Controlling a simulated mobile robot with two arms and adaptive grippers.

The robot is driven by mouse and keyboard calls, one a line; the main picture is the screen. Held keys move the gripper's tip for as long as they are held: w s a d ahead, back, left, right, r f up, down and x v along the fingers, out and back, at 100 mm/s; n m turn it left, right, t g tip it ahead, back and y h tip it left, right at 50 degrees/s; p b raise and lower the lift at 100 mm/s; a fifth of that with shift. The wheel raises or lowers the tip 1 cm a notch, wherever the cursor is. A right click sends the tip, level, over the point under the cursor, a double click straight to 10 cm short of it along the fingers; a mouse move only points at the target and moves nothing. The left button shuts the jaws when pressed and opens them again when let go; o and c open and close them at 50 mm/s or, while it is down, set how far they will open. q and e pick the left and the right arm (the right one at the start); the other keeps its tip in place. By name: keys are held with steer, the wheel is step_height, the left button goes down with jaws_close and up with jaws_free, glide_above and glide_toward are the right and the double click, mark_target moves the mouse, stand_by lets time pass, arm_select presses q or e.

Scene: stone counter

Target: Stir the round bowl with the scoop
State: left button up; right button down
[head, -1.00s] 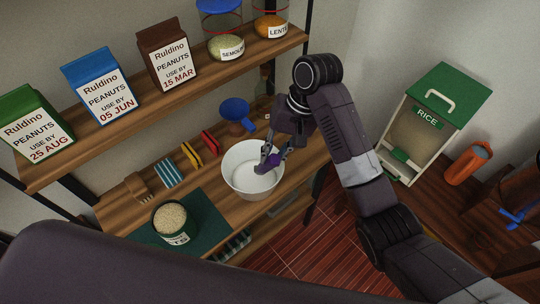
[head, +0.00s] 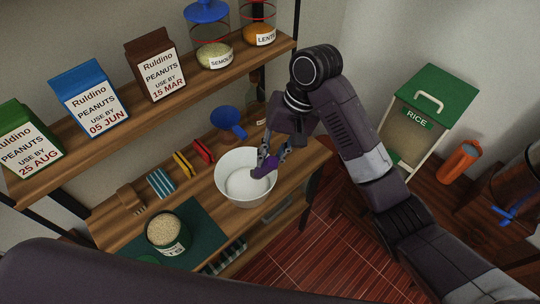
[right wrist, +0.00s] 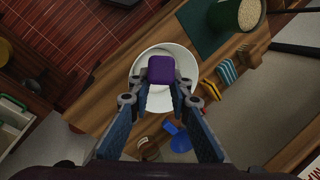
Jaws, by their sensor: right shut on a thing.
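The round white bowl (head: 232,190) stands on the lower wooden shelf and holds something white. It also shows in the right wrist view (right wrist: 190,62). My right gripper (head: 271,160) is over the bowl's right side, pointing down into it. It is shut on the purple scoop (head: 264,169), whose purple end shows between the fingertips in the right wrist view (right wrist: 161,69). The scoop's lower part is inside the bowl; I cannot tell how deep it reaches. My left gripper is not in view.
A tub of grain (head: 167,233) stands on a dark green mat (head: 205,228) left of the bowl. A blue funnel (head: 228,118) is behind it, with red (head: 203,151) and yellow (head: 183,163) clips nearby. Peanut cartons (head: 90,97) and jars line the upper shelf.

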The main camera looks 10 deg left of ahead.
steer(key=shift+r, duration=2.5)
